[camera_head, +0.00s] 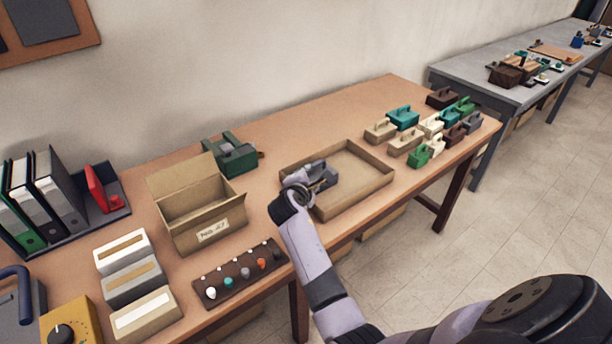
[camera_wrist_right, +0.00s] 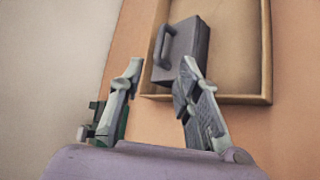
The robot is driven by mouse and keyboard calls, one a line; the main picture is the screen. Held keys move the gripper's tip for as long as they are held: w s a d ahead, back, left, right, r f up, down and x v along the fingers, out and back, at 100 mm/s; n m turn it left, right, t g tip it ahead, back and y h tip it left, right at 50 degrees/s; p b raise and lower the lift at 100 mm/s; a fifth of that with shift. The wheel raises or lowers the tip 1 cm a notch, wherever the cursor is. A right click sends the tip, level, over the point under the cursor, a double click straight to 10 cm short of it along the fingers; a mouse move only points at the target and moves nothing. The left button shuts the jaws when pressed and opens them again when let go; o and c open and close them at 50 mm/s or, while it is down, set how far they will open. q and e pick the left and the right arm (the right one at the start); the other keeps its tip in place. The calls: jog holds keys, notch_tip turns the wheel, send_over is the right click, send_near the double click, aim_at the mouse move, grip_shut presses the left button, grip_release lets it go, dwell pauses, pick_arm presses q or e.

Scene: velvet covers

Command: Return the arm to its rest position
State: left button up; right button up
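My right gripper (camera_head: 312,184) is over the left part of a shallow cardboard tray (camera_head: 372,194) on the wooden table. In the right wrist view its two fingers (camera_wrist_right: 161,66) stand apart with nothing between the tips. A dark grey case with a handle (camera_wrist_right: 188,52) lies in the tray (camera_wrist_right: 246,98), just beyond the fingertips. In the head view the grey case (camera_head: 326,177) is partly hidden by my gripper. The wrist view shows no finger closed on the case or its handle. My left gripper is not in view.
An open cardboard box (camera_head: 203,221) and a green device (camera_head: 231,156) stand left of the tray. A dark peg board with coloured knobs (camera_head: 239,275) lies at the front edge. Several small coloured cases with handles (camera_head: 405,143) stand right of the tray. The wall is behind.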

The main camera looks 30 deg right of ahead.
jog(key=s+f+m, duration=0.1)
jog(key=s, duration=0.1)
jog(key=s+a+f+m, duration=0.1)
jog(key=s+f, duration=0.1)
jog(key=s, duration=0.1)
jog(key=s+f+m+g+y, duration=0.1)
jog(key=s, duration=0.2)
jog(key=shift+a+f+m, duration=0.2)
jog(key=shift+f+m, duration=0.1)
jog(key=s+a+f+m+g+y, duration=0.1)
jog(key=s+a+m+g+y, duration=0.15)
jog(key=s+a, duration=0.55)
jog(key=s+a+f+m+g+y, duration=0.1)
jog(key=s+a+m+y, duration=0.2)
jog(key=s, duration=0.9)
jog(key=s+a+f+m+g+y, duration=0.1)
jog(key=s+a+m+y, duration=0.2)
jog(key=s+a, duration=0.5)
jog(key=s+d+f+g, duration=0.1)
jog(key=s+f, duration=0.1)
jog(key=f, duration=1.1)
jog(key=s+d+f+g, duration=0.1)
jog(key=s+f, duration=0.1)
jog(key=f, duration=1.2)
jog(key=s+d+f, duration=0.3)
jog(key=s+f, duration=1.2)
jog(key=s, duration=0.1)
jog(key=shift+f+g, duration=0.35)
jog(key=shift+g, duration=0.1)
